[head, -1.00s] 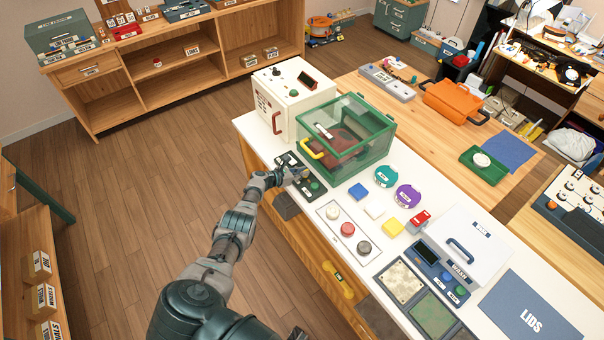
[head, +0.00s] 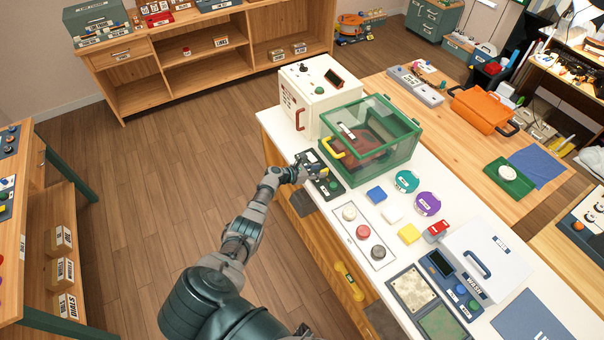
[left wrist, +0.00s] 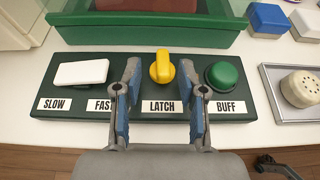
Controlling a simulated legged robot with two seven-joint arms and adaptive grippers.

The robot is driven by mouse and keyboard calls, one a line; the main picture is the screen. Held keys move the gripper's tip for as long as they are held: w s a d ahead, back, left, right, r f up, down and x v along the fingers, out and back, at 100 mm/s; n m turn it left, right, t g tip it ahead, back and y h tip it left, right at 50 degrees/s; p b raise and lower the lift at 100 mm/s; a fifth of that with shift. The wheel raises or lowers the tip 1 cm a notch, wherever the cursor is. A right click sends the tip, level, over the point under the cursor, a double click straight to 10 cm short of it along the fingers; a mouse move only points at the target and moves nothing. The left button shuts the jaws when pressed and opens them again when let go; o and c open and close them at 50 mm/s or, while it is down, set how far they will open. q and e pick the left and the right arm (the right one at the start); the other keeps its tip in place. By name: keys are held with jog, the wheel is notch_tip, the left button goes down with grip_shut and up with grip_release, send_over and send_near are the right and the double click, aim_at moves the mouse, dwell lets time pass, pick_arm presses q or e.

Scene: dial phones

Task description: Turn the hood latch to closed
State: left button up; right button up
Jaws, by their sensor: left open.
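The hood is a clear box with a green frame (head: 372,140) and a yellow handle (head: 333,147) on the white worktop. In front of it lies a dark control panel (left wrist: 137,104). The panel carries a yellow latch knob (left wrist: 162,67) above the LATCH label, its ridge pointing roughly straight up the picture. A white switch (left wrist: 81,73) is to its left and a green BUFF button (left wrist: 221,76) to its right. My left gripper (left wrist: 160,95) is open and empty, its fingers on either side of the LATCH label, just short of the knob. It also shows in the head view (head: 306,168).
A cream machine (head: 310,97) stands behind the panel, left of the hood. Blue (head: 376,195), white and yellow blocks and round teal and purple pieces lie to the right. A tray with several buttons (head: 363,233) is near the front edge.

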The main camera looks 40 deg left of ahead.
pick_arm(q)
jog(key=v, duration=0.9)
jog(key=shift+s, duration=0.15)
jog(key=shift+a, duration=0.15)
